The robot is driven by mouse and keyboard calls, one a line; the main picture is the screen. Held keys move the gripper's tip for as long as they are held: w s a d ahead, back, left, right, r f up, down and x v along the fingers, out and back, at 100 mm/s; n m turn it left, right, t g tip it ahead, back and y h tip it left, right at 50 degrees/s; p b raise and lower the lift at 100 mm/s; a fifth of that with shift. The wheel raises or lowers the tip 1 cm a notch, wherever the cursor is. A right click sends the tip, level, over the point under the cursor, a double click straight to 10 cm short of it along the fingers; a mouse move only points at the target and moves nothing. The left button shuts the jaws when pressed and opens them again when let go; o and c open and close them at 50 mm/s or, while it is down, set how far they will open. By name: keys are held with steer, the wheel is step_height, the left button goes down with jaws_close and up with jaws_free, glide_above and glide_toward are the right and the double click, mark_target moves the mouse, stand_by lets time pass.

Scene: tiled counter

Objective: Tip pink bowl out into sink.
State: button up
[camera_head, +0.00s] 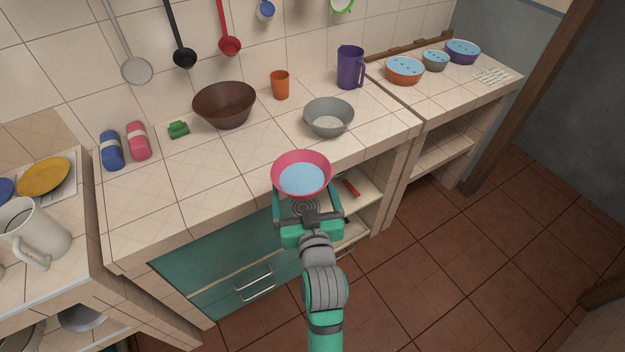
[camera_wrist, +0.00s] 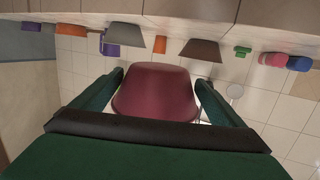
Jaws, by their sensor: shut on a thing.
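The pink bowl (camera_head: 301,158) is held upright by my gripper (camera_head: 305,196) at the front edge of the tiled counter, with light blue contents (camera_head: 302,180) inside. In the wrist view the bowl (camera_wrist: 155,92) sits between my two fingers, which close on its sides; its contents are hidden there. No built-in sink is clearly visible. A dark brown basin (camera_head: 226,107) and a grey bowl (camera_head: 328,120) stand on the counter behind the pink bowl, to its left and right; I cannot tell whether either is the sink.
An orange cup (camera_head: 280,86), purple jug (camera_head: 350,68), green object (camera_head: 179,129), and blue and pink containers (camera_head: 112,150) stand along the back. Bowls with blue tops (camera_head: 404,70) stand at right. A white mug (camera_head: 33,234) is at left. The counter's left front is clear.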

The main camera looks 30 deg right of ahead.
steer(key=a+f+n+y, duration=0.1)
steer(key=a+f, duration=0.6)
steer(key=f, duration=0.5)
steer(key=a+f+n+y, duration=0.1)
steer(key=a+f+y, duration=0.1)
steer(key=a+f, duration=0.5)
steer(key=a+f+n+y, duration=0.1)
steer(key=a+f, duration=0.7)
steer(key=f, duration=0.9)
steer(key=shift+f+n+t+y, duration=0.2)
steer(key=shift+n+t+y, duration=0.2)
steer(key=shift+y, duration=0.2)
steer(key=shift+c, duration=0.2)
steer(key=shift+s+d+r, duration=0.1)
steer(key=shift+d, duration=0.05)
